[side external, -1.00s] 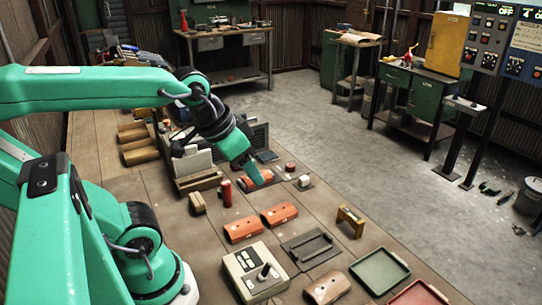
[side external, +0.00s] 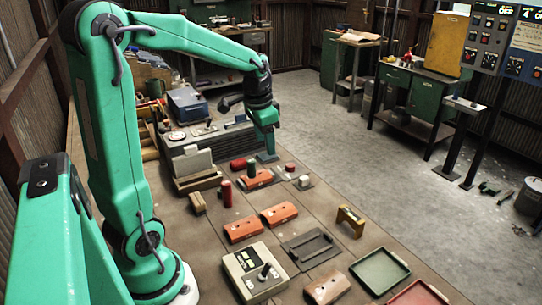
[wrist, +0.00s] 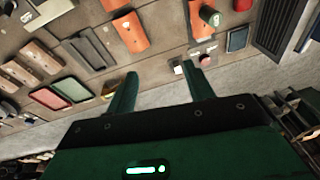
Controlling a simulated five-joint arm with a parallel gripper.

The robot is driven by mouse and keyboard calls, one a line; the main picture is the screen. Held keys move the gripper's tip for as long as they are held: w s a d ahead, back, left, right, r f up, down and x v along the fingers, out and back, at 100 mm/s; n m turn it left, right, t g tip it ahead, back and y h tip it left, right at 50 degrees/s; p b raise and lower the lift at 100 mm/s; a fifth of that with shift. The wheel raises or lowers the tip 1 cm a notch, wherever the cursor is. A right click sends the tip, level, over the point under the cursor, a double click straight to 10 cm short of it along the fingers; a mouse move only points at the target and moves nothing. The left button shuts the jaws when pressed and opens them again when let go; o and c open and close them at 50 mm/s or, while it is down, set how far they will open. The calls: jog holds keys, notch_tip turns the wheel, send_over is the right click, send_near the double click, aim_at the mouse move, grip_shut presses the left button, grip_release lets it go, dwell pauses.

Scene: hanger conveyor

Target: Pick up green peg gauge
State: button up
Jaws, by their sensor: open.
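A small dark green peg (side external: 251,168), which looks like the green peg gauge, stands at the far orange housing (side external: 258,179). In the wrist view the green peg (wrist: 215,19) shows near the top, on or against the orange housing (wrist: 200,22); I cannot tell whether it is seated in it. My gripper (side external: 267,154) is above and just behind that housing, fingers pointing down.
A red cylinder (side external: 238,165) is left of the green peg, and another red cylinder (side external: 226,193) stands nearer. A small white block (side external: 303,182) and a red knob (side external: 290,168) are to the right. A grey ribbed unit (side external: 215,146) stands left of my gripper.

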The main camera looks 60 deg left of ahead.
jog(key=g, duration=0.2)
send_over(251, 169)
jog(key=a, duration=0.2)
jog(key=shift+m+h, duration=0.4)
jog(key=f, duration=1)
jog(key=shift+w+d+f, duration=0.15)
jog(key=shift+w+d, duration=0.05)
jog(key=shift+w, duration=0.2)
jog(key=shift+f, duration=0.1)
jog(key=shift+f, duration=1.2)
jog(key=shift+f, duration=0.1)
jog(key=shift+d+f, duration=0.15)
jog(key=shift+f, duration=2.35)
jog(key=shift+c, duration=0.2)
jog(key=c, duration=1)
